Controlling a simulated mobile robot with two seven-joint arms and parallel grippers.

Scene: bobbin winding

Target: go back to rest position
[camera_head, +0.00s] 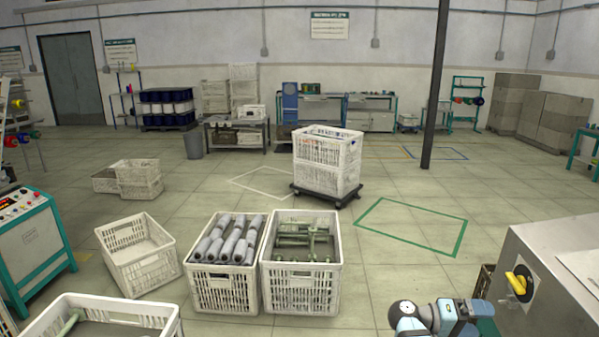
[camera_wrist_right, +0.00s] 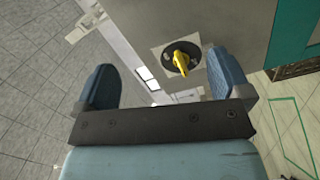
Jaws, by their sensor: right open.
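My right gripper (camera_wrist_right: 163,85) is open in the right wrist view, with its two blue fingers wide apart and nothing between them. Beyond the fingers is a grey metal cabinet (camera_wrist_right: 135,20) with a yellow rotary switch (camera_wrist_right: 183,60) on a black round base. In the head view my right arm and gripper (camera_head: 450,312) show at the bottom right, left of the grey cabinet (camera_head: 565,290) and its yellow switch (camera_head: 517,284). The gripper looks apart from the switch. My left gripper is not in view.
A crate of grey rolls (camera_head: 225,290) and a crate with green parts (camera_head: 300,290) stand on the floor ahead. An empty crate (camera_head: 140,265) is left of them. Stacked crates (camera_head: 325,172) stand on a dolly. Floor around the green outline (camera_head: 410,228) is clear.

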